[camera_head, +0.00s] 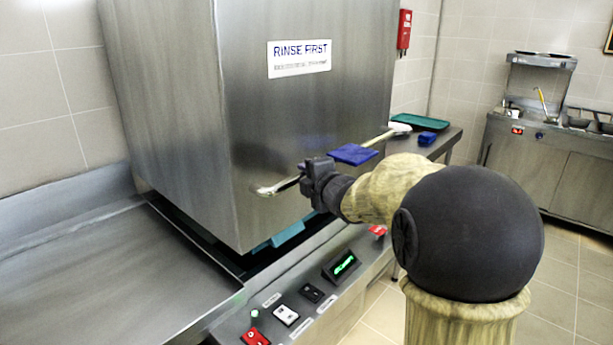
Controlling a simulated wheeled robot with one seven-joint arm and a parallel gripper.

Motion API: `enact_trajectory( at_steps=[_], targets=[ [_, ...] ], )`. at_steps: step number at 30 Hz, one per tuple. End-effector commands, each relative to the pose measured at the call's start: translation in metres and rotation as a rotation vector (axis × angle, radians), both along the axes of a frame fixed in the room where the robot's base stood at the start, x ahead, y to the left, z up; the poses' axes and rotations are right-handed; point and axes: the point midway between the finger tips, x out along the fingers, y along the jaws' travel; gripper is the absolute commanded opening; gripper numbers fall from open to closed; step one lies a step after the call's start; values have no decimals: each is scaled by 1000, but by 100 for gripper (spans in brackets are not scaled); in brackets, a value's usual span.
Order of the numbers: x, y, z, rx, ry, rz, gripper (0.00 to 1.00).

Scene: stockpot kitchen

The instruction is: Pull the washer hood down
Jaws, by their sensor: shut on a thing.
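The washer hood (170,110) is a big steel box with a "RINSE FIRST" label (299,58) on its front. Its lower edge stands above the washer base, with a dark gap between them. My gripper (306,183) is shut on the handle, left of the cloth. The fingertips are small and partly hidden by the gripper body. Blue items (287,235) show in the gap under the hood.
The control panel (310,295) with switches and a green display (344,265) lies below my arm. A steel drain table (95,270) extends left. Behind right are a side table with a green tray (421,122) and a blue item (427,138). Floor on the right is clear.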

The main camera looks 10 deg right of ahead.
Motion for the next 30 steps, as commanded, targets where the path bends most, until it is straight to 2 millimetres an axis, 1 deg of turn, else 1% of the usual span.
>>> enact_trajectory(
  at_steps=[1, 6, 12, 18, 30],
  targets=[
    [0, 0, -22, 0, 5, -1, 0],
    [0, -1, -52, 0, 5, -2, 0],
    [0, -1, -78, 0, 5, -2, 0],
    [0, -1, -91, 0, 4, -1, 0],
    [-1, -1, -97, -3, 11, -2, 0]
  ],
)
